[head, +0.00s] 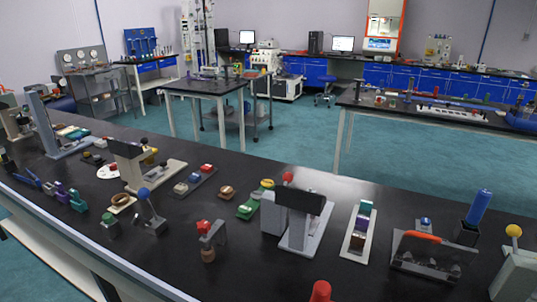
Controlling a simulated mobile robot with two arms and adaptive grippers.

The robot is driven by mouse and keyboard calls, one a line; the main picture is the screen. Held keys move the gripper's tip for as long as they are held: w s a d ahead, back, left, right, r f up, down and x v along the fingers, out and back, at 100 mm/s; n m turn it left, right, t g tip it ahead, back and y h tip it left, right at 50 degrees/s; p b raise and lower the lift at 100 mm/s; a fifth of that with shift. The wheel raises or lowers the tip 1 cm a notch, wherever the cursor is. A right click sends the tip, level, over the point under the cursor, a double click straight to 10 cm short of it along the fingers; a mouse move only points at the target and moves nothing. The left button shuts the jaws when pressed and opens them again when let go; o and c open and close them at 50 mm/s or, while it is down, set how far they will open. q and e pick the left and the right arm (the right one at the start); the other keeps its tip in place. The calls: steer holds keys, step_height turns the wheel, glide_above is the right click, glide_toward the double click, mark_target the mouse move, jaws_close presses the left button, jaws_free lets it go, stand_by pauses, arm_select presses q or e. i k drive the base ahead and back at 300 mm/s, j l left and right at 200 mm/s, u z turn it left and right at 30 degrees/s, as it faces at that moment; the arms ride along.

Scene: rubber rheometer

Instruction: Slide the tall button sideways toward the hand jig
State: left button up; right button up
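Neither of my grippers shows in the head view. I cannot tell for sure which thing is the tall button or which is the hand jig. A tall blue cylinder (479,207) stands slightly tilted in a black block (466,234) at the right of the near bench. Left of it is a dark fixture with an orange handle (422,237). A red rounded top (320,291) is cut off by the bottom edge. A small grey bracket (218,234) with a red part stands left of centre.
The black near bench (270,275) is crowded with small devices. A grey stand with a dark head (300,202), a pale strip of coloured blocks (358,237) and a blue-knobbed lever (145,193) stand on it. The bench's front centre-left is mostly bare. Other benches stand behind.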

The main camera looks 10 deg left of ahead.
mark_target(209, 256)
steer(key=z, duration=1.7)
steer(key=k+j, duration=0.1)
steer(key=k, duration=0.4)
steer(key=k+j, duration=0.15)
steer(key=k, duration=0.35)
steer(key=k+j, duration=0.1)
steer(key=k, duration=0.35)
